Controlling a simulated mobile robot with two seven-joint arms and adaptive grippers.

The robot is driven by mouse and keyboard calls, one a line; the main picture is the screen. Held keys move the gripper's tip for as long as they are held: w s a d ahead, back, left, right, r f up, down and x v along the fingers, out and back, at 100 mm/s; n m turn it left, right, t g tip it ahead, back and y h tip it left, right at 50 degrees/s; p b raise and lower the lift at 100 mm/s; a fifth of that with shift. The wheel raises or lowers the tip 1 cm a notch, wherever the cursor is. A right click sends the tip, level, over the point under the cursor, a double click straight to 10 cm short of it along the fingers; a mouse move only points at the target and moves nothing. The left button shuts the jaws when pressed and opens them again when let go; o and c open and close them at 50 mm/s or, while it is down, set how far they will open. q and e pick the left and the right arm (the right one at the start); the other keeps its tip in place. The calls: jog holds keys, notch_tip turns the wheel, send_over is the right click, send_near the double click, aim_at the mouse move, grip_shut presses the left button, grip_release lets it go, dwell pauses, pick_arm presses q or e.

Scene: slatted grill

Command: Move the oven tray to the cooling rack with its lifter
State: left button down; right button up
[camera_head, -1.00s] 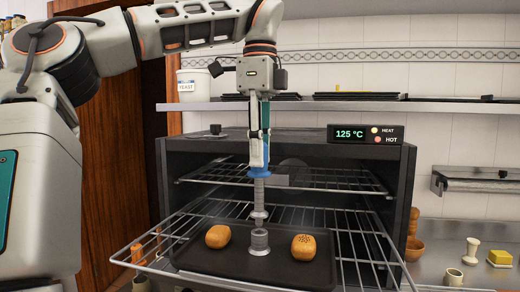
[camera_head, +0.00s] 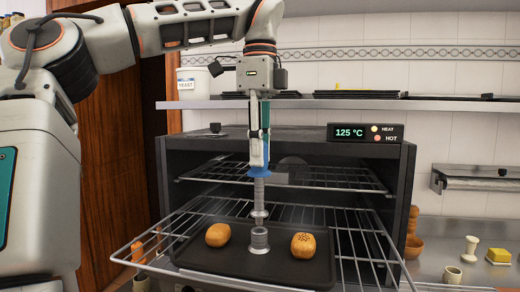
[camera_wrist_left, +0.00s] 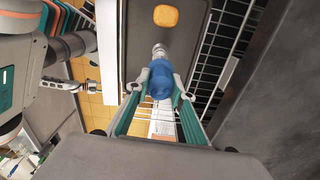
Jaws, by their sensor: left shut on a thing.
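The dark oven tray (camera_head: 290,270) lies on the pulled-out wire rack of the oven, with one bread roll (camera_head: 218,235) at its left and another (camera_head: 303,245) at its right. The tray also shows in the left wrist view (camera_wrist_left: 142,50). The lifter (camera_head: 259,210) is a grey upright rod with a blue top and a wider foot at the tray's middle. Whether its foot grips the tray I cannot tell. My left gripper (camera_head: 259,165) is shut on the lifter's blue top (camera_wrist_left: 160,82), above the tray. My right gripper is not in view.
The oven (camera_head: 408,185) stands open, its display (camera_head: 365,133) reading 125 °C with HEAT and HOT lamps. A wire shelf (camera_head: 330,178) sits higher inside. A wall shelf (camera_head: 430,108) with dark trays runs above.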

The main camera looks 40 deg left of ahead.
aim_at(259, 183)
pick_arm(q)
jog(key=shift+f, duration=0.4)
jog(key=shift+f+b, duration=1.05)
jog(key=shift+f, duration=0.1)
jog(key=shift+r+m+p, duration=0.15)
jog(key=shift+m+p, duration=0.35)
jog(key=shift+p, duration=0.1)
jog(key=shift+m+p, duration=0.7)
jog(key=shift+m, duration=0.4)
